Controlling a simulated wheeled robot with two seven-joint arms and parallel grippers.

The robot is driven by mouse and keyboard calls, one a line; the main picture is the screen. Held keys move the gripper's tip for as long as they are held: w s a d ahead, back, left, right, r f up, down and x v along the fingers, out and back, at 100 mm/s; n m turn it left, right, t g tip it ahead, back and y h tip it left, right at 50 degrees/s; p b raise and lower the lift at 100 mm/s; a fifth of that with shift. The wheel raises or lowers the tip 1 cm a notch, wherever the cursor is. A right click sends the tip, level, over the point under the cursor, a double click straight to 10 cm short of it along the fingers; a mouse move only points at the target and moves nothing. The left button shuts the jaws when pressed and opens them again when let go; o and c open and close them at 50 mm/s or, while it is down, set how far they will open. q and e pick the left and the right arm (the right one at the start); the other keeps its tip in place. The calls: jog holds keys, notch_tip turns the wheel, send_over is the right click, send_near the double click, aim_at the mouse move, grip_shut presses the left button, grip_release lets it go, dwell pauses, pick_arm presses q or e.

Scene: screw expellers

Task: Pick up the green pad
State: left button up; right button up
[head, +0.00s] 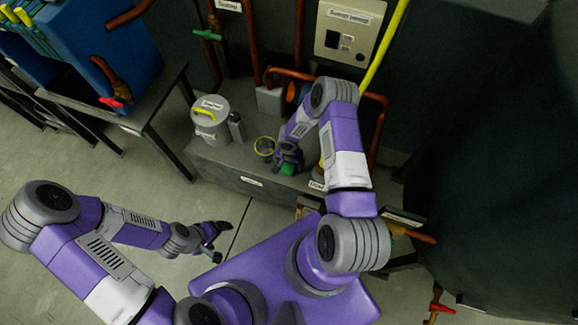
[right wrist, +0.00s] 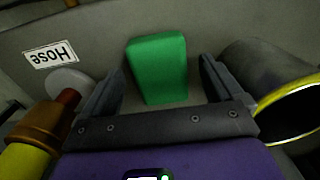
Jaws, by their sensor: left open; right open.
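The green pad (right wrist: 158,68) is a small rounded green block. In the right wrist view it stands between and just beyond the two open fingers of my right gripper (right wrist: 160,90), and no finger is seen closed on it. In the head view the green pad (head: 288,169) is a small green patch on the grey cabinet top, partly hidden by my right gripper (head: 287,160). My left gripper (head: 212,240) is open and empty, low over the floor, well away from the pad.
A yellow-rimmed grey cup (head: 264,147) stands close left of the right gripper; its yellow rim shows in the right wrist view (right wrist: 285,90). A brown and yellow hose nozzle (right wrist: 40,130) lies opposite. A lidded grey canister (head: 210,120) stands farther left on the cabinet (head: 225,165).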

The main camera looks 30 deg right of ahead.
aim_at(289, 165)
jog(key=shift+c, duration=0.4)
jog(key=c, duration=1.1)
notch_tip(289, 165, up, 10)
jog(key=p, duration=0.3)
jog(key=shift+c, duration=0.2)
